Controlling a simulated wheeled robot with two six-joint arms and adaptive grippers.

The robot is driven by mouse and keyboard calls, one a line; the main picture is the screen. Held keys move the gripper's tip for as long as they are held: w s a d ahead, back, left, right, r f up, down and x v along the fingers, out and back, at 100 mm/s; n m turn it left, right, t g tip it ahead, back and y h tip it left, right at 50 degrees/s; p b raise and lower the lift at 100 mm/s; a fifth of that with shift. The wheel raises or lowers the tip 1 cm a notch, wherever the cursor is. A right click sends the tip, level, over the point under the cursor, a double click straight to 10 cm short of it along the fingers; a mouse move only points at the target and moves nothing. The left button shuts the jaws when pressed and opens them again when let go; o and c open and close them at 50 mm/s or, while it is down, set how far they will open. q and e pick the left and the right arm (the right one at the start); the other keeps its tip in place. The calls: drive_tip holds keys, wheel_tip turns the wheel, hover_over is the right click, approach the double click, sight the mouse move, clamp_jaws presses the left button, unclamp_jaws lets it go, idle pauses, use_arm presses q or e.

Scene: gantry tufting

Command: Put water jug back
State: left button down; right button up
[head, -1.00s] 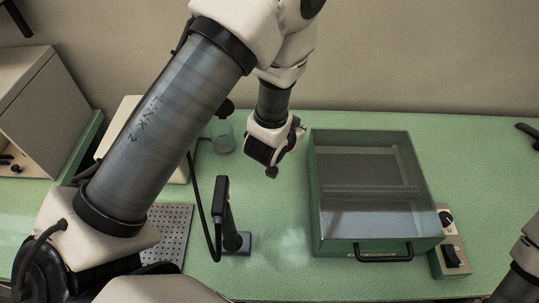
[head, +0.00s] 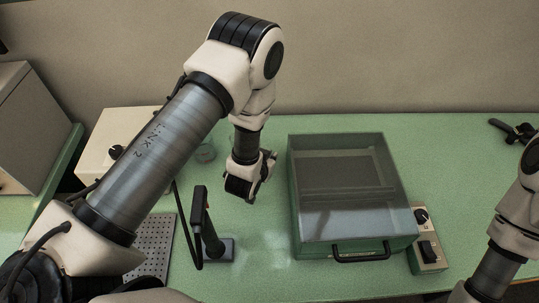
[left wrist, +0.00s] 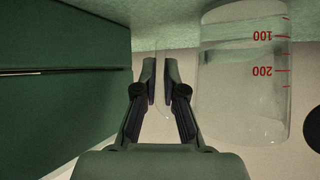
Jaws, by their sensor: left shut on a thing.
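The water jug (left wrist: 242,85) is a clear, round vessel with red marks 100 and 200. In the left wrist view it stands just right of my fingers, its base toward the top of the picture. In the head view only a bit of the jug (head: 205,152) shows behind my left arm. My left gripper (head: 250,178) is left of the green box. In the left wrist view my left gripper (left wrist: 158,85) is shut on a thin clear part, apparently the jug's handle. I cannot tell whether the jug touches the bench.
A green box with a clear lid and black front handle (head: 362,252) stands right of my left gripper. A switch box (head: 428,250) is beside it. A black upright stand (head: 205,225) and perforated plate (head: 150,250) are in front. A beige box (head: 92,150) is at left.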

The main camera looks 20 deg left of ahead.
use_arm(q)
drive_tip(key=shift+f, duration=0.2)
drive_tip(key=c, duration=1.3)
unclamp_jaws()
drive_tip(key=shift+d, duration=0.1)
drive_tip(key=shift+o, duration=0.2)
drive_tip(key=shift+r, duration=0.1)
drive_tip(key=shift+r, duration=0.25)
drive_tip(key=shift+s+b, duration=0.3)
drive_tip(key=shift+s, duration=0.05)
drive_tip(key=b+v, duration=0.2)
drive_tip(key=v, duration=0.5)
